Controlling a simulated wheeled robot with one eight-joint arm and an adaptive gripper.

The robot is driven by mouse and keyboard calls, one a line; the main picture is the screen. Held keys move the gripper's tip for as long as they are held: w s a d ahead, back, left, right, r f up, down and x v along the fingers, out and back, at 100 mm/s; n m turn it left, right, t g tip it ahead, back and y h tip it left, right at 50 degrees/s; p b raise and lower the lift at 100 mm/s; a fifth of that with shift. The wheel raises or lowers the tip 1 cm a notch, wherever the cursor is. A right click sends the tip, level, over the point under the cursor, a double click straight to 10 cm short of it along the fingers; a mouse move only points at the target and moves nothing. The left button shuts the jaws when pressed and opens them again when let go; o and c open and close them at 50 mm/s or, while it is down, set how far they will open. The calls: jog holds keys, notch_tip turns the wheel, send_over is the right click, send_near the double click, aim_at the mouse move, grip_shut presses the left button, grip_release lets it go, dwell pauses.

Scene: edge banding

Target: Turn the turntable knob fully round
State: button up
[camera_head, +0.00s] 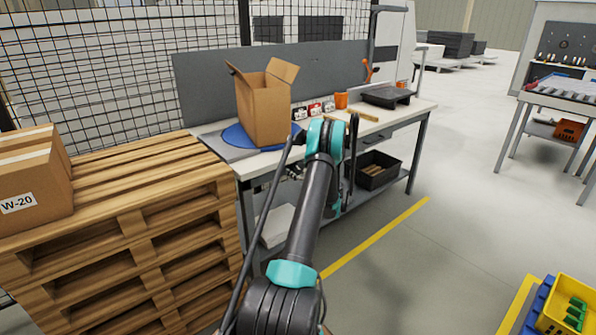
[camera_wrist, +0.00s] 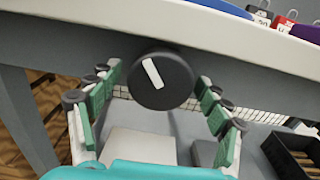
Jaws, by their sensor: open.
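The turntable knob (camera_wrist: 161,78) is a round black dial with a white bar mark, on the grey front of the workbench under its top edge. The mark is tilted, its upper end leaning left. In the wrist view my gripper (camera_wrist: 158,95) is open, with its green-padded fingers on both sides of the knob, apart from it as far as I can tell. The blue turntable (camera_head: 238,137) lies on the workbench (camera_head: 215,142) with an open cardboard box (camera_head: 264,108) on it. In the head view my arm hides the knob and most of my gripper.
A stack of wooden pallets (camera_head: 150,195) with a closed box (camera_head: 35,180) stands left of the bench. A black crate (camera_head: 376,172) sits on the lower shelf. A grey panel (camera_head: 205,85) backs the bench. The floor to the right is clear up to a yellow bin (camera_head: 565,305).

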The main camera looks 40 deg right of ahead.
jog(key=c, duration=1.1)
jog(key=shift+n, duration=0.4)
jog(key=n, duration=0.2)
jog(key=shift+n, duration=0.4)
jog(key=shift+d+n, duration=0.1)
jog(key=shift+n, duration=1.9)
